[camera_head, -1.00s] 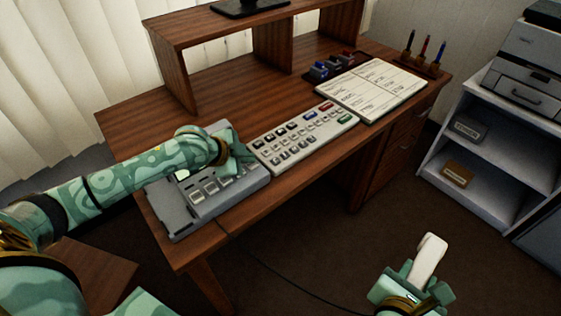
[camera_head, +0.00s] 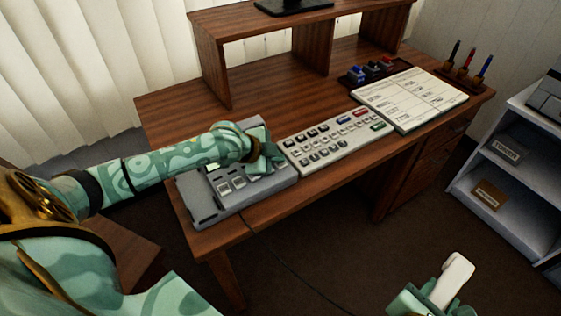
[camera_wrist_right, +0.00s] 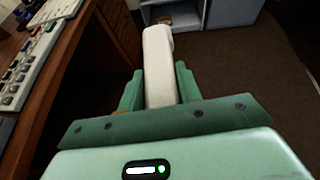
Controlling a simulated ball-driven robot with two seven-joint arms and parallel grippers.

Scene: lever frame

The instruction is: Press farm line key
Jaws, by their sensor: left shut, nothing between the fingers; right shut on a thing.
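A grey desk phone (camera_head: 195,210) lies at the near left corner of the wooden desk. Its row of light keys (camera_head: 230,184) and a small lit screen show beside my left arm. My left gripper (camera_head: 268,160) is shut and empty, low over the phone's right part. It hides some of the phone there, and I cannot tell whether it touches a key. The labels on the keys are too small to read. My right gripper (camera_head: 436,297) is shut on the off-white handset (camera_head: 456,278), away from the desk above the floor. The handset (camera_wrist_right: 158,65) also sticks up between the fingers in the right wrist view.
A console with several keys (camera_head: 335,140) lies right of the phone. Beyond it are a printed sheet (camera_head: 410,98), a stamp tray (camera_head: 372,72) and a pen holder (camera_head: 468,78). A desk riser (camera_head: 270,25) stands behind. A dark cord (camera_head: 285,265) hangs in front. Shelves (camera_head: 510,180) stand at right.

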